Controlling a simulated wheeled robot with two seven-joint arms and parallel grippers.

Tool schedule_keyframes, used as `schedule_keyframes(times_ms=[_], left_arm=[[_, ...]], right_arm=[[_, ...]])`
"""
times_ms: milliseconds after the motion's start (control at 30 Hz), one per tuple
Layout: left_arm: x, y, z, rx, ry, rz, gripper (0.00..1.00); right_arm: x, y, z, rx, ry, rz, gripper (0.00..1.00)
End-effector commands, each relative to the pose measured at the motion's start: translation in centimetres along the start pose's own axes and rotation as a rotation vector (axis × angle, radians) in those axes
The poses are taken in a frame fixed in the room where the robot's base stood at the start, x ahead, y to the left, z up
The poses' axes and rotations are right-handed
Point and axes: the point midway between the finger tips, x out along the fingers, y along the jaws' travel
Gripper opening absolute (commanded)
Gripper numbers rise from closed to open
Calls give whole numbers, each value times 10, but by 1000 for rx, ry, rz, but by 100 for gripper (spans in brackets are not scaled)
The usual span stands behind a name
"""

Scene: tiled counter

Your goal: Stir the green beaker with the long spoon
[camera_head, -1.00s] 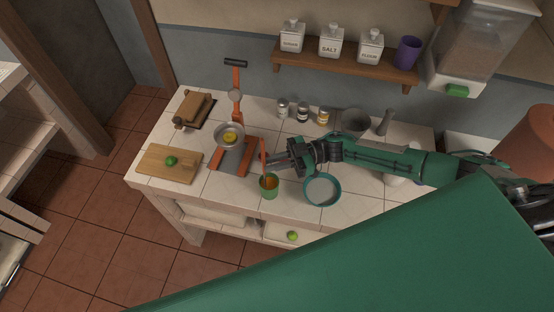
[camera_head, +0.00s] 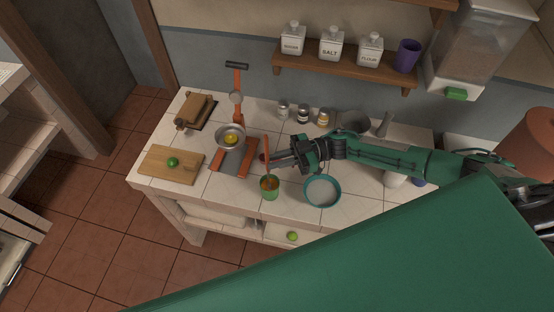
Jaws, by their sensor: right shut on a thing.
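The green beaker (camera_head: 269,191) stands on the tiled counter near its front edge, with something orange-brown inside. The long orange spoon (camera_head: 268,171) stands nearly upright with its lower end inside the beaker. My right gripper (camera_head: 268,158) is shut on the upper part of the spoon, just above and behind the beaker. The spoon's bowl end is hidden inside the beaker. My left gripper is not in view.
A teal-rimmed bowl (camera_head: 322,191) stands close to the right of the beaker. A cutting board (camera_head: 171,165) with a green fruit (camera_head: 173,162) lies further left. Small jars (camera_head: 303,114) stand at the back.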

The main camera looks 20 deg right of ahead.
Motion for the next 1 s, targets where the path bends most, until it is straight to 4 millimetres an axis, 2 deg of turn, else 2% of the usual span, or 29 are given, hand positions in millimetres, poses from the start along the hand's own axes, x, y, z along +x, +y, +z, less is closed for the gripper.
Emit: schedule_keyframes(times_ms=[100, 1000], left_arm=[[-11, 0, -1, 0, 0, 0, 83], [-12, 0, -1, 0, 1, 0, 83]], right_arm=[[0, 0, -14, 0, 1, 0, 0], [0, 0, -78, -1, 0, 0, 0]])
